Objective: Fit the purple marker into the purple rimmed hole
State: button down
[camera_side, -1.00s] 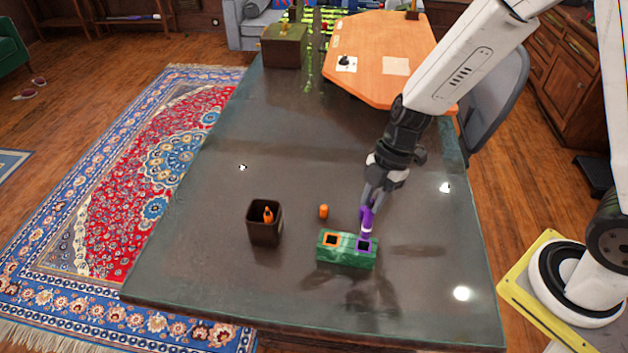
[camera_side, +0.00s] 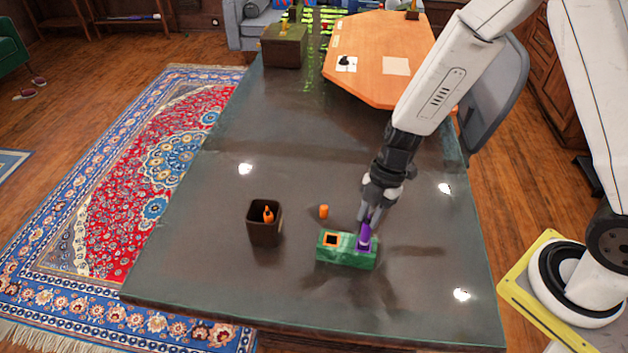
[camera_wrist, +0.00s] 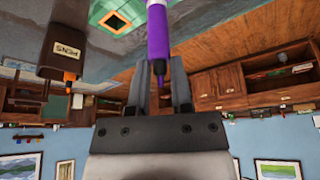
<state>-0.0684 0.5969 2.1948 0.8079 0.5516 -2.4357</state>
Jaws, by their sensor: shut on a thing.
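The purple marker (camera_side: 364,235) stands about upright, and my gripper (camera_side: 370,215) is shut on its upper part. It also shows between my fingers in the wrist view (camera_wrist: 158,40). The green block (camera_side: 335,257) lies on the dark table and has an orange rimmed hole (camera_side: 331,240) on the left. The marker's lower end is at the purple rimmed hole on the block's right side. The marker covers most of that hole, so I cannot tell how deep the tip sits. The orange rimmed hole looks empty and also shows in the wrist view (camera_wrist: 116,22).
A dark pen cup (camera_side: 264,230) holding an orange marker (camera_side: 268,214) stands left of the block. A small orange cap (camera_side: 324,211) stands behind the block. An orange board (camera_side: 380,55) and a brown box (camera_side: 285,47) are at the far end.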

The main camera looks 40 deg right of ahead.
aim_at(368, 224)
jog(key=shift+f, duration=1.45)
jog(key=shift+f, duration=0.1)
jog(key=c, duration=0.5)
grip_release()
jog(key=shift+c, duration=0.2)
jog(key=v, duration=1.2)
